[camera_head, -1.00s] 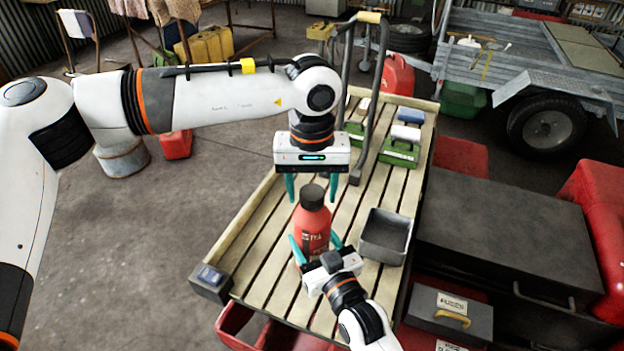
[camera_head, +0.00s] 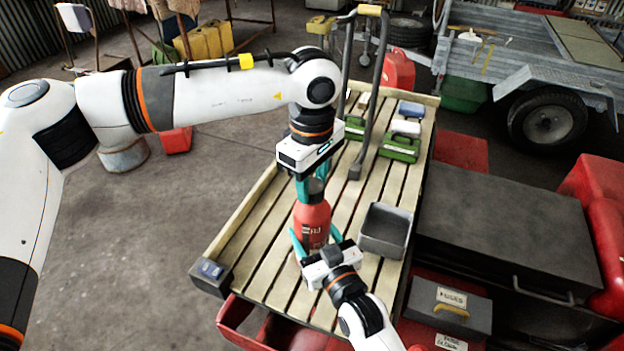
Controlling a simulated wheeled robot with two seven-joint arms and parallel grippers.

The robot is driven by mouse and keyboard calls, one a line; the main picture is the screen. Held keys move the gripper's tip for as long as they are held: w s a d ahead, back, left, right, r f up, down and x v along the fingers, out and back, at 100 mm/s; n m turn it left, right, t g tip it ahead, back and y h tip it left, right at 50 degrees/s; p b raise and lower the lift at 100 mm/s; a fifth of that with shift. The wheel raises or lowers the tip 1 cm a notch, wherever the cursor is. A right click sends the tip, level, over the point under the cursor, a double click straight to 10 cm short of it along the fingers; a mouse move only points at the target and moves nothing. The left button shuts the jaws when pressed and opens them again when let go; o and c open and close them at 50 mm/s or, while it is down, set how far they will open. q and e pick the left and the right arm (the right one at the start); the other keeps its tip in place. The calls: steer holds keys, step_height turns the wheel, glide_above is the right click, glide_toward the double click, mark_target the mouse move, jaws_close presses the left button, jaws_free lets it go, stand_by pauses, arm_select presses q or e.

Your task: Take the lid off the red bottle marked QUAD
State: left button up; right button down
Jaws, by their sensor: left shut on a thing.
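A red bottle (camera_head: 312,222) stands upright on the slatted cart top (camera_head: 262,243). The lettering on its label is too small to read surely. My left gripper (camera_head: 311,191) points down over the bottle's top, shut on the dark lid (camera_head: 314,185), which its teal fingers mostly hide. The lid is at the bottle's neck; I cannot see a gap between them. My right gripper (camera_head: 316,243) comes from the front, low at the bottle, with a teal finger on either side of its body. I cannot tell whether these fingers press on it.
A grey open tin (camera_head: 385,231) stands just right of the bottle. Green boxes (camera_head: 400,146) and a tall dark cart handle (camera_head: 357,171) are further back. A dark cabinet (camera_head: 500,220) is on the right. The slats left of the bottle are clear.

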arm_select(q)
steer(key=n, duration=0.4)
steer(key=shift+n, duration=0.4)
steer(key=n, duration=2)
steer(key=shift+n, duration=0.4)
steer(key=shift+r, duration=0.2)
steer(key=shift+r, duration=1)
